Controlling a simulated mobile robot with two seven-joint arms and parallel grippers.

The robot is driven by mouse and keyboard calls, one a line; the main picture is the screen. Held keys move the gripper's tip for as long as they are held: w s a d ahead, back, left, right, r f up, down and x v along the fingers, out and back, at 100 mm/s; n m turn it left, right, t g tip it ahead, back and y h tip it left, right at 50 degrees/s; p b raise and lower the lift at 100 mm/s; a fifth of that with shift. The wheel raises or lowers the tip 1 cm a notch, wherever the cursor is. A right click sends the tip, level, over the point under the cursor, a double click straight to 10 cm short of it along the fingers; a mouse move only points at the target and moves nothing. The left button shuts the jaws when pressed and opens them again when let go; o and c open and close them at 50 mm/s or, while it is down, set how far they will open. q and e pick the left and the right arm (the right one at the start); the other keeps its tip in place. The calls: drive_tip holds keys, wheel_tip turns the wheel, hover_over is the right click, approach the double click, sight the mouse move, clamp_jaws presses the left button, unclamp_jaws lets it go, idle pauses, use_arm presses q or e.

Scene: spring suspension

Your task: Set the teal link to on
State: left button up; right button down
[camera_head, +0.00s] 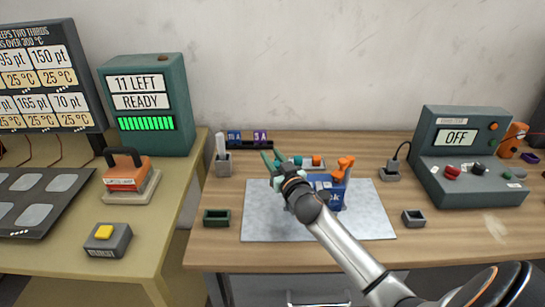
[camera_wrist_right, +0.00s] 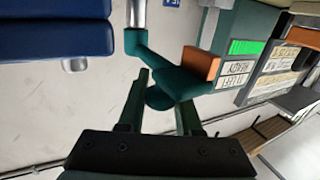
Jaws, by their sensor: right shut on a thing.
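My right gripper (camera_head: 270,155) reaches in from the lower right, over the back left of the grey mat. In the right wrist view its two dark green fingers (camera_wrist_right: 162,100) are closed around the rounded end of a teal part (camera_wrist_right: 180,82), which I take for the teal link. A silver rod (camera_wrist_right: 137,14) meets that part at its upper end, and an orange block shows beside it. A blue device (camera_head: 337,196) with orange pieces on top (camera_head: 345,165) stands on the mat, partly hidden by my arm. The link's setting cannot be read. My left gripper is not in view.
The grey mat (camera_head: 262,228) lies on the wooden bench. A green tray (camera_head: 216,217) stands left of it, a dark tray (camera_head: 413,217) at its right. A box reading OFF (camera_head: 457,137) stands right. A teal box reading READY (camera_head: 146,102) stands on the left table.

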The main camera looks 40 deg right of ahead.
drive_tip(key=c, duration=0.6)
unclamp_jaws()
drive_tip(key=b+v, duration=0.1)
drive_tip(key=v, duration=1.1)
drive_tip(key=shift+s, duration=0.25)
